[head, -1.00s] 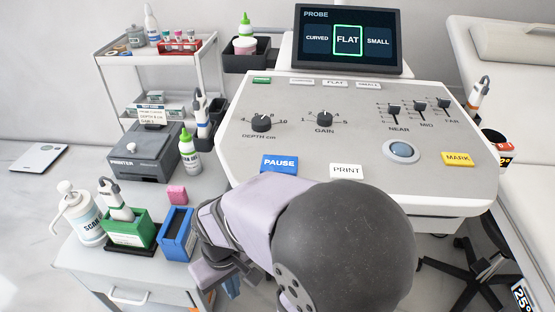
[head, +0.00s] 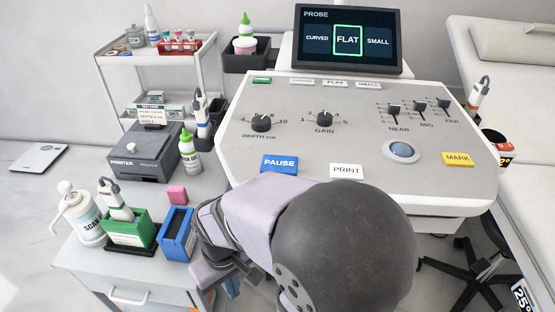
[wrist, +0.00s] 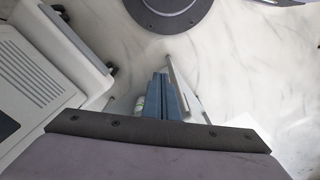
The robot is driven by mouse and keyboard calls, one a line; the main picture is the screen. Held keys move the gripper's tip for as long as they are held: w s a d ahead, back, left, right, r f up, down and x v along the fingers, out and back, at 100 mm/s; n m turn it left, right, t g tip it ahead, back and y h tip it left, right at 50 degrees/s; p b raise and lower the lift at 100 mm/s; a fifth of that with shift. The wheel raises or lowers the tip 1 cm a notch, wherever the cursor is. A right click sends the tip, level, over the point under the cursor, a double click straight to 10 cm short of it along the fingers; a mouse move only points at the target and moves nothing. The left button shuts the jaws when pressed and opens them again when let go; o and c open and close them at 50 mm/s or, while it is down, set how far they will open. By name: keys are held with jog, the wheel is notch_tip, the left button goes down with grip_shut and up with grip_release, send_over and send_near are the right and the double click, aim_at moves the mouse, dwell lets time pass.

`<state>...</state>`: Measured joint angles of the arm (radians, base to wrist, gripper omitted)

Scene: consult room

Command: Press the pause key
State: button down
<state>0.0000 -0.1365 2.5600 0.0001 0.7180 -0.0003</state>
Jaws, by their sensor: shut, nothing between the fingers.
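The blue PAUSE key (head: 279,164) sits on the front left of the grey console panel (head: 300,145), left of the white PRINT key (head: 346,171). My arm crosses the front of the console, just below the PAUSE key in the picture, and leaves the key in plain view. My gripper (head: 231,288) is low beside the trolley, mostly hidden behind my own wrist. In the wrist view its blue-grey fingers (wrist: 166,98) are together and empty, with pale floor beyond. The PAUSE key does not show in the wrist view.
A trolley (head: 85,262) stands left of the console with a green holder (head: 128,232), a blue box (head: 178,240), a pump bottle (head: 80,218) and a pink block (head: 177,194). A yellow MARK key (head: 457,159) and trackball (head: 401,150) are on the panel's right. The screen (head: 347,40) highlights FLAT.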

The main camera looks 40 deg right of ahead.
jog(key=w+a+r+m+g+y+p, duration=0.1)
jog(key=w+a+r+m+y+p, duration=0.15)
jog(key=r+p, duration=0.75)
jog(key=w+a+r+m+g+y+p, duration=0.1)
jog(key=w+a+r+p, duration=0.3)
jog(key=r+p, duration=0.65)
jog(key=s+d+r+m+t+y+p, duration=0.1)
jog(key=d+r+m+p, duration=0.4)
jog(key=m+p, duration=0.2)
jog(key=d+r+m+t+y+p, duration=0.1)
jog(key=d+r+m+t+p, duration=0.1)
jog(key=d+r+m+p, duration=0.3)
jog(key=s+d+r+m+t+y+p, duration=0.1)
jog(key=d+r+m+y+p, duration=0.1)
jog(key=d+r+m+p, duration=0.4)
jog(key=shift+s+d+m+t+p, duration=0.25)
jog(key=shift+m+p, duration=0.65)
jog(key=shift+m, duration=0.35)
jog(key=shift+s+d+m+t+p, duration=0.1)
jog(key=shift+d+m+t+p, duration=0.1)
jog(key=shift+m+p, duration=0.85)
jog(key=s+d+r+m+t+p, duration=0.3)
jog(key=d+r+m+p, duration=0.2)
jog(key=m, duration=0.4)
jog(key=shift+d, duration=0.25)
jog(key=shift+f, duration=0.2)
